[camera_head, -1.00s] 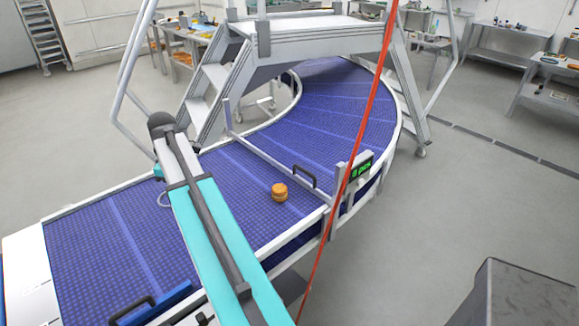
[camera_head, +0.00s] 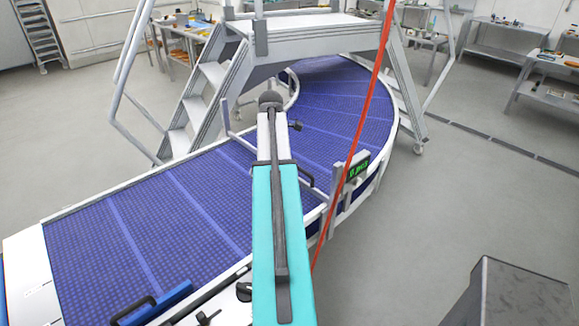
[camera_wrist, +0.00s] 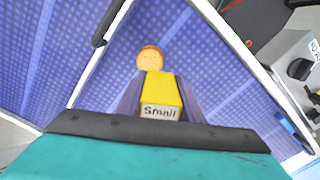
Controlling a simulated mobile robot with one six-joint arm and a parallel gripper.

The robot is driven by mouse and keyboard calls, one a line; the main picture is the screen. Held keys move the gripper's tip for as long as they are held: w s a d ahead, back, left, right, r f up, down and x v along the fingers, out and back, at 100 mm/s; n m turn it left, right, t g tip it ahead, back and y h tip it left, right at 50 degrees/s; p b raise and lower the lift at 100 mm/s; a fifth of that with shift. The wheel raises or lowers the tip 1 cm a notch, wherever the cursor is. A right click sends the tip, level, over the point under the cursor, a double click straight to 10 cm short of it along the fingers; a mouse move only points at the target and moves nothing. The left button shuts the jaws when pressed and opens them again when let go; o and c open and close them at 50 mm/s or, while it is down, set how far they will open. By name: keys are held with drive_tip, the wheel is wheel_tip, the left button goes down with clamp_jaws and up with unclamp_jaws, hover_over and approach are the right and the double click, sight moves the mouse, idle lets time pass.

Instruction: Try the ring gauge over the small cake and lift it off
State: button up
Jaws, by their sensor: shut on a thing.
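In the wrist view my gripper (camera_wrist: 160,98) is shut on a yellow block (camera_wrist: 162,90) with a white label reading "Small". It appears to be the grip of the ring gauge; I cannot make out a ring. The small cake (camera_wrist: 150,60), round with an orange edge and a paler face, shows just past the yellow block on the blue belt. The block overlaps the cake's near edge in the picture; I cannot tell whether they touch. In the head view my arm hides the cake, the gauge and my gripper.
The blue curved conveyor (camera_head: 190,205) has a pale guard rail along its edge and a dark handle (camera_head: 306,176). A stepped platform (camera_head: 215,75) bridges the belt behind. A red cable (camera_head: 352,150) hangs at the right. The belt at left is largely clear.

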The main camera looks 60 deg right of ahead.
drive_tip(key=s+d, duration=0.1)
drive_tip(key=s, duration=0.1)
drive_tip(key=s+d, duration=0.2)
drive_tip(key=shift+s+d, duration=0.15)
drive_tip(key=shift+s, duration=0.15)
drive_tip(key=shift+f, duration=0.1)
wheel_tip(320, 180, down, 5)
drive_tip(key=b, duration=0.3)
idle(0.9)
idle(0.3)
drive_tip(key=shift+f+b, duration=1)
drive_tip(key=shift+f, duration=2.1)
idle(2.3)
